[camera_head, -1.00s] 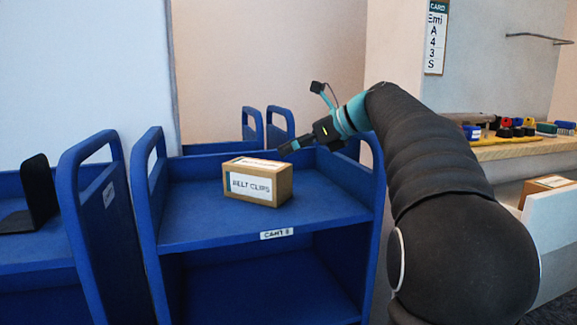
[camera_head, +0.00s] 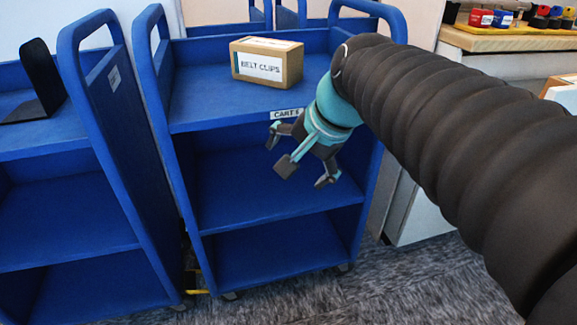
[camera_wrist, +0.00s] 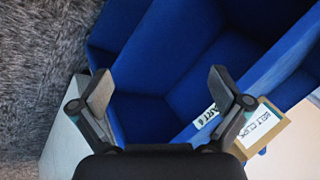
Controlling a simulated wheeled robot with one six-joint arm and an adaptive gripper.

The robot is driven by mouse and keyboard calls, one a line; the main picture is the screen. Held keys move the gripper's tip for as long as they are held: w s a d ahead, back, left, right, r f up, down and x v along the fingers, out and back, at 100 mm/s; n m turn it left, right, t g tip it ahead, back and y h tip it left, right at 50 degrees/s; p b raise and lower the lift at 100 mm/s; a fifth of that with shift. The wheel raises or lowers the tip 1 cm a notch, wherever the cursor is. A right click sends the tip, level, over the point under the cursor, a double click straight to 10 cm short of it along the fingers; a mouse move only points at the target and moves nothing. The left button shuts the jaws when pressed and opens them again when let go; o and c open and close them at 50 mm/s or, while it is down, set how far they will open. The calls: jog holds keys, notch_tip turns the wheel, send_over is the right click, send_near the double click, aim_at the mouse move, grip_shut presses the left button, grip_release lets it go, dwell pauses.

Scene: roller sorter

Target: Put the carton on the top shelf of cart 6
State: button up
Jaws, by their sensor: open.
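The carton (camera_head: 266,62), a tan box with a white "BELT CLIPS" label, sits upright on the top shelf of the blue cart 6 (camera_head: 215,119). The cart's label, partly covered by my gripper, is on the top shelf's front edge. My gripper (camera_head: 303,172) is open and empty, in front of the cart and below the top shelf's edge, apart from the carton. In the wrist view the carton (camera_wrist: 262,128) shows at the right, partly behind a finger of my gripper (camera_wrist: 160,92). The cart's shelves (camera_wrist: 190,65) show between the fingers.
Another blue cart (camera_head: 60,135) stands close at the left, with a black bookend-like piece (camera_head: 40,75) on it. A wooden counter (camera_head: 500,42) with coloured items is at the back right. Grey carpet (camera_head: 330,300) lies clear in front.

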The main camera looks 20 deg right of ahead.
jog(key=s+d+f+n+h, duration=0.1)
jog(key=s+f+n+h, duration=0.1)
jog(key=s+f+n, duration=0.7)
jog(key=shift+s+f, duration=0.6)
